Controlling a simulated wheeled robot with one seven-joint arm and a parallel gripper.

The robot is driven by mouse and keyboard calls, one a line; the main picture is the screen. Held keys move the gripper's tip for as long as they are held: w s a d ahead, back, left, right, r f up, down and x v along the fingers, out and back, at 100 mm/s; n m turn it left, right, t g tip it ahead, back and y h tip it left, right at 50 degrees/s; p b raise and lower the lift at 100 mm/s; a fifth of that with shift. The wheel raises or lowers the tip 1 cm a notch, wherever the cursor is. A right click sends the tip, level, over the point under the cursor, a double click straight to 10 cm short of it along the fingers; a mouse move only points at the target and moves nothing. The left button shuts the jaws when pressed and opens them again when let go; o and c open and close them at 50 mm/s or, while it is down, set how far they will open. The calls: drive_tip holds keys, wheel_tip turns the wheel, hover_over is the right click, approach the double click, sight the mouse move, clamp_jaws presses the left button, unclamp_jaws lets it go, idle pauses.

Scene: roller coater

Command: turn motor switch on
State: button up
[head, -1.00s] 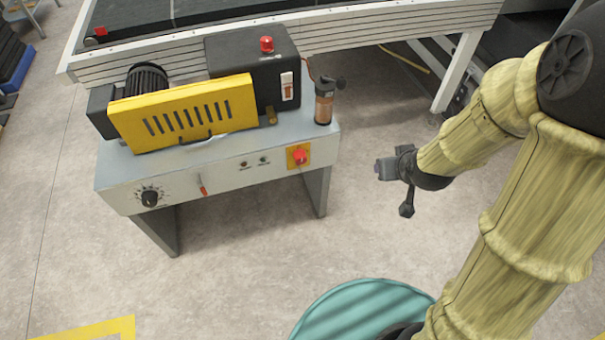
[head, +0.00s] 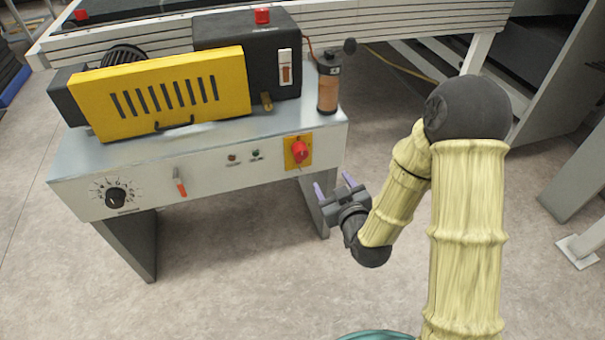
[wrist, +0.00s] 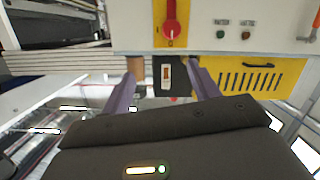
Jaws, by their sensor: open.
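The roller coater's front panel (head: 215,175) carries a red rotary switch (head: 300,152) on a yellow plate at its right end. A white rocker switch (head: 286,68) with a reddish-brown rocker sits on the black box above. I cannot tell from the labels which is the motor switch. My gripper (head: 333,183) is open and empty, below and right of the red switch and apart from it. In the wrist view the scene appears upside down. The red switch (wrist: 171,28) is at the top, and the rocker switch (wrist: 166,73) shows between my purple fingers (wrist: 163,84).
Left on the panel are a black dial (head: 116,197) and a red-tipped lever (head: 180,182). A yellow guard (head: 165,95) and an amber cylinder (head: 328,85) stand on top. A conveyor table (head: 390,28) is behind.

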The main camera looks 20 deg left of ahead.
wheel_tip(320, 180, down, 6)
drive_tip(key=s+a+t+y+b, duration=0.1)
drive_tip(key=a+b, duration=0.1)
drive_tip(key=b, duration=0.3)
drive_tip(key=shift+t+y, duration=0.3)
drive_tip(key=shift+t, duration=0.1)
drive_tip(key=shift+s+r, duration=0.1)
drive_tip(key=shift+a, duration=0.1)
